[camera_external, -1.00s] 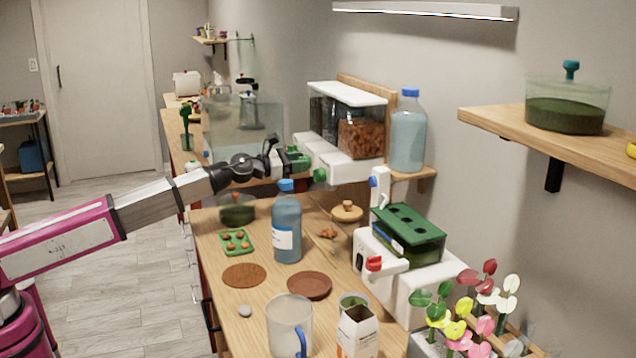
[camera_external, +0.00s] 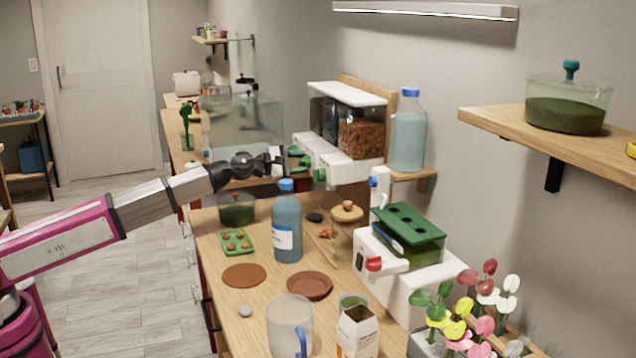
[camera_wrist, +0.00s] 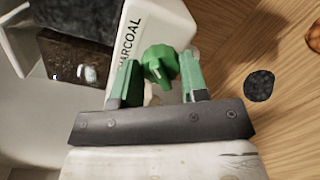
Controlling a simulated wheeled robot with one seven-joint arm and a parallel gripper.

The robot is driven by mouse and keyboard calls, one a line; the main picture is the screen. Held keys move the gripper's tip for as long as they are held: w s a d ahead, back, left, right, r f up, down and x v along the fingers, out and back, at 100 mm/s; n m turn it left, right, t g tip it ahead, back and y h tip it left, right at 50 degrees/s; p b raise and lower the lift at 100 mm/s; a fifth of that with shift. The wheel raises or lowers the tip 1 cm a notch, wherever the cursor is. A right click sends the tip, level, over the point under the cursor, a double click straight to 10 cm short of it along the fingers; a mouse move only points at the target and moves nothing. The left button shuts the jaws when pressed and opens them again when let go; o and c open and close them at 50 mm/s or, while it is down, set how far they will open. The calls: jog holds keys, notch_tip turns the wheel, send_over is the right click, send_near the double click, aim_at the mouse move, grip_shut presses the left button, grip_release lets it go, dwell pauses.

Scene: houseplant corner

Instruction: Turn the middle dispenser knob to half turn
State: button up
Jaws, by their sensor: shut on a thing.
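The dispenser (camera_external: 345,125) is a white-lidded unit with clear bins on the back wall shelf. Its near bin holds brown chunks and the bins behind look dark. A green knob (camera_wrist: 160,65) sits on the white front marked "CHARCOAL" in the wrist view, with a pale line on it. My gripper (camera_wrist: 158,82) has its two green fingers shut on this knob, one on each side. In the external view my gripper (camera_external: 290,158) is at the dispenser's front, behind the near green knob (camera_external: 319,175); its fingertips are hard to make out there.
A dark patch (camera_external: 314,217) lies on the table below the dispenser, also in the wrist view (camera_wrist: 258,85). A blue bottle (camera_external: 287,230) stands close below my arm. A lidded jar (camera_external: 347,212) and a large bottle (camera_external: 408,135) are to the right.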

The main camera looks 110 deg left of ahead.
jog(key=m, duration=0.7)
jog(key=shift+d+f+g, duration=0.1)
jog(key=shift+g, duration=0.2)
jog(key=m, duration=0.3)
jog(key=m+y, duration=0.1)
jog(key=m, duration=0.2)
jog(key=shift+f+g, duration=0.1)
jog(key=shift+g, duration=0.2)
jog(key=m, duration=0.5)
jog(key=shift+f+m, duration=0.1)
jog(key=shift+m, duration=0.3)
jog(key=m+y, duration=0.1)
jog(key=m, duration=0.5)
jog(key=shift+f+m, duration=0.1)
jog(key=shift+m, duration=0.2)
jog(key=o, duration=0.9)
